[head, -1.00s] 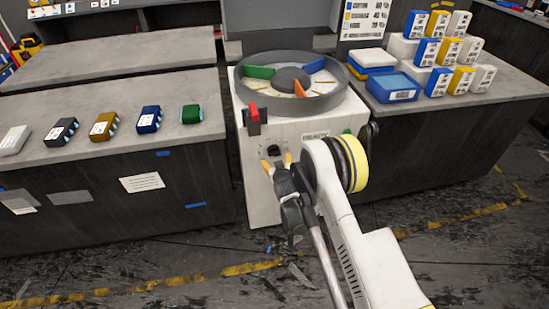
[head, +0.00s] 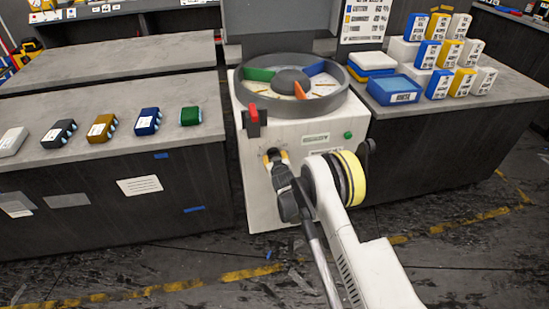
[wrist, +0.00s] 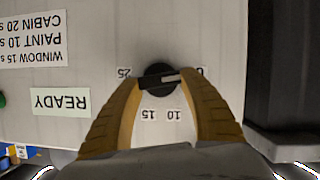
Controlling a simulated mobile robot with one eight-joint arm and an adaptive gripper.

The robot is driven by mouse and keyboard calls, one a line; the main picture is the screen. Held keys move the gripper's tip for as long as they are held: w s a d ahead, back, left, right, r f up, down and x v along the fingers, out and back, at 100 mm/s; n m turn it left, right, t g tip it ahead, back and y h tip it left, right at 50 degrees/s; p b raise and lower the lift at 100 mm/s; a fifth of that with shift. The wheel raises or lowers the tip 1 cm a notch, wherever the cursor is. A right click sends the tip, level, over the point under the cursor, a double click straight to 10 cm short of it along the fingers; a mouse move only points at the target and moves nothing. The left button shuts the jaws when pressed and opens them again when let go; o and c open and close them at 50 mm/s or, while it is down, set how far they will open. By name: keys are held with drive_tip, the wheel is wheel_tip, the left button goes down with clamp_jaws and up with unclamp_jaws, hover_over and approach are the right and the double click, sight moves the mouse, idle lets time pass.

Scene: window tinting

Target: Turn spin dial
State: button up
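In the head view my gripper (head: 276,156) is at the panel and hides the dial.
A red-topped lever (head: 252,118) stands at the machine's upper left. A green button (head: 348,135) sits on the panel. A "READY" label (wrist: 61,101) shows beside the dial. Benches with coloured boxes (head: 148,120) flank the machine. A dark vertical edge (wrist: 280,70) lies right in the wrist view.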

drive_tip(key=shift+m, duration=0.3)
drive_tip(key=m+y, duration=0.2)
drive_tip(key=shift+w+d+m+g, duration=0.1)
drive_tip(key=shift+d+m+g, duration=0.1)
drive_tip(key=shift+m+g, duration=0.2)
drive_tip(key=m+y, duration=0.2)
drive_tip(key=shift+m, duration=0.4)
idle(0.3)
drive_tip(key=o, duration=1.2)
drive_tip(key=v, duration=1.2)
drive_tip(key=shift+d, duration=0.25)
